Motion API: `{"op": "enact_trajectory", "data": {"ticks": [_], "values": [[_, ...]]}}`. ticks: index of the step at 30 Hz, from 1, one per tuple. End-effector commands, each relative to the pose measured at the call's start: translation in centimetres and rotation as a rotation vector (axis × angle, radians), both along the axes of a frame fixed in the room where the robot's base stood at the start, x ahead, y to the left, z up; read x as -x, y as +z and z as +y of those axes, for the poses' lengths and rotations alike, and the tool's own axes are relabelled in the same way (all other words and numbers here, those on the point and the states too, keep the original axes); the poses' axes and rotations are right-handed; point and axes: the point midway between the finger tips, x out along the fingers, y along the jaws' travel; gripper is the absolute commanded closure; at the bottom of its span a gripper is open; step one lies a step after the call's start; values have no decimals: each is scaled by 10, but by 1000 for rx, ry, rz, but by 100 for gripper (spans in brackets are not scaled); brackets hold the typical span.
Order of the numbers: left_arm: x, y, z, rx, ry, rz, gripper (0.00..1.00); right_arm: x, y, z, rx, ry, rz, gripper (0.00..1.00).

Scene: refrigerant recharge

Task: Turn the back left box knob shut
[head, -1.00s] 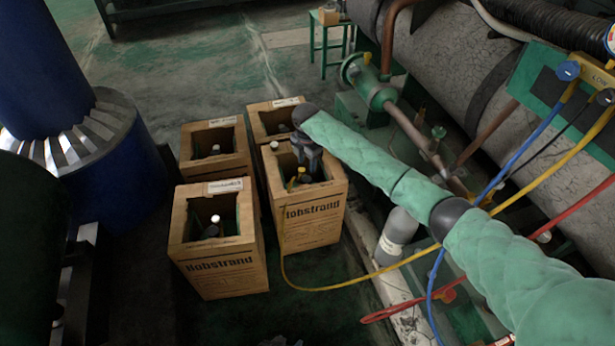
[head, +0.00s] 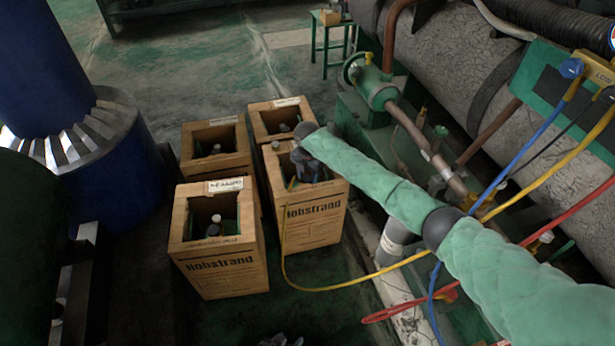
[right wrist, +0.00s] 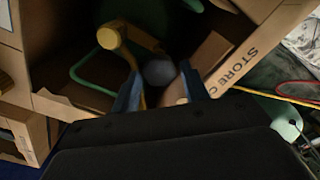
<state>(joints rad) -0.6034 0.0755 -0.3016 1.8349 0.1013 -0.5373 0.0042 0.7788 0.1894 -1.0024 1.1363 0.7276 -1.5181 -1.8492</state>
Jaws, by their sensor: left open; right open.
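Four-flap-style cardboard boxes stand in a two-by-two group, each with a square opening on top. The back left box (head: 236,166) has a small light-topped part (head: 216,149) deep inside, too small to make out as a knob. My right gripper (head: 314,172) is at the opening of the front right box (head: 315,222). In the right wrist view its blue fingers (right wrist: 164,90) are open, with a dark round knob (right wrist: 159,72) between or just beyond them; contact is unclear. My left gripper (head: 280,341) is open at the bottom edge, mostly cut off.
The front left box (head: 222,272) and back right box (head: 262,122) stand close by. A yellow hose (head: 335,287) runs from the front right box to the machine at right. A blue drum (head: 110,185) stands left. Floor behind the boxes is clear.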

Motion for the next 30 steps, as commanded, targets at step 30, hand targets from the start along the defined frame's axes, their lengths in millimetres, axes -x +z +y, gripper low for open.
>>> {"op": "enact_trajectory", "data": {"ticks": [30], "values": [[-1, 21, 0, 0, -2, -1, 50, 0, 1, 2, -3, -118, 1, 87]]}}
